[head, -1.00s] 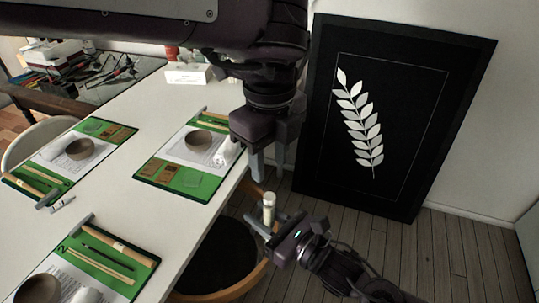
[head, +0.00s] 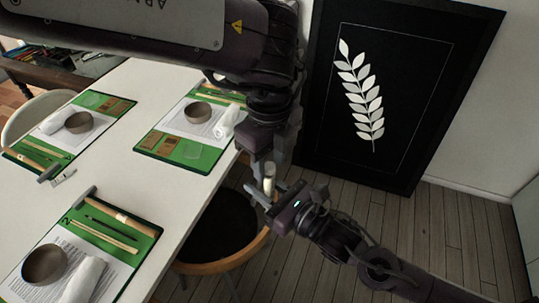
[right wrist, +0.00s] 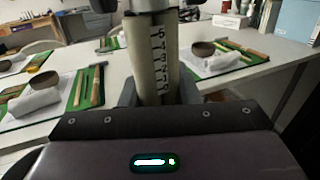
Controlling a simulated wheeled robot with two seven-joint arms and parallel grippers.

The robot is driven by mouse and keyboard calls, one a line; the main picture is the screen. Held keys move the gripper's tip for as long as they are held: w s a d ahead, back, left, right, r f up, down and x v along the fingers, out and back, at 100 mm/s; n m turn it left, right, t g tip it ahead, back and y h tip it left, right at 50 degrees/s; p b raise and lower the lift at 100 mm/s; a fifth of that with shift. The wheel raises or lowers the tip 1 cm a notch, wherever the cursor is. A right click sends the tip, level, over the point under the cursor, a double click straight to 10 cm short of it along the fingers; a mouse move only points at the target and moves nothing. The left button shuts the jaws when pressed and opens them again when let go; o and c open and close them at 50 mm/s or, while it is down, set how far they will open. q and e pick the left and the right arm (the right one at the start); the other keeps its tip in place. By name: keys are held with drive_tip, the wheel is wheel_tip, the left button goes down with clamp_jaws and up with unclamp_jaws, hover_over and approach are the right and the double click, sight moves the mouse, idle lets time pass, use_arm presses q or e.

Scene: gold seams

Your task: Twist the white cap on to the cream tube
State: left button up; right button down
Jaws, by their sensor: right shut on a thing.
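The cream tube (head: 268,186) stands upright in my right gripper (head: 269,198), which is shut on it. The right wrist view shows the tube (right wrist: 152,60) up close, with a dark number scale down its side. My left gripper (head: 269,160) points down right over the tube's top, its fingers apart on either side; it looks open. In the right wrist view, parts of it show at the top edge around the tube's upper end. The white cap cannot be made out; the tube's top is partly hidden by the left fingers.
The white table (head: 140,185) is at left with green mats (head: 181,150), bowls (head: 198,112), rolled white cloths and tools. A framed leaf picture (head: 400,100) leans on the wall behind.

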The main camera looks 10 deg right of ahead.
use_arm(q)
clamp_jaws()
drive_tip(key=m, duration=0.4)
drive_tip(key=shift+m, duration=0.3)
drive_tip(key=m, duration=0.6)
drive_tip(key=shift+m, duration=0.4)
drive_tip(key=shift+o, duration=0.9)
unclamp_jaws()
wheel_tip(320, 180, up, 12)
